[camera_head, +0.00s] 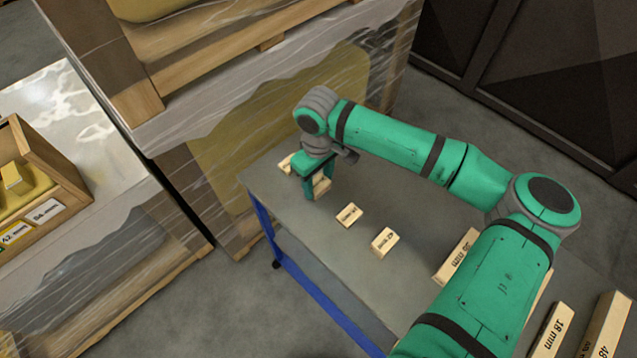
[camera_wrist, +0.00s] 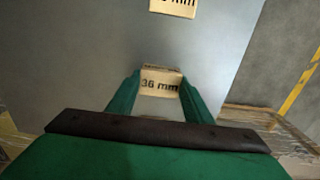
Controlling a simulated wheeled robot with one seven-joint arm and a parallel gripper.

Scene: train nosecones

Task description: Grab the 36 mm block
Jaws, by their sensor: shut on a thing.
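The 36 mm block (camera_wrist: 160,84) is a small pale wooden block, its printed "36 mm" readable in the wrist view. It sits between the two green fingers of my gripper (camera_wrist: 159,92), which are shut on it. In the head view my gripper (camera_head: 317,188) is at the far left end of the grey table, pointing down. The block (camera_head: 322,184) shows there partly, with the fingers hiding some of it. I cannot tell whether it touches the table top.
The grey table (camera_head: 300,245) bears other wooden blocks: one (camera_head: 285,163) beside my gripper, one (camera_head: 349,214) and another (camera_head: 385,242) nearer, and longer ones (camera_head: 550,331) at right. A labelled wooden crate (camera_head: 75,190) stands at left. Wrapped pallets (camera_head: 240,110) stand behind the table.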

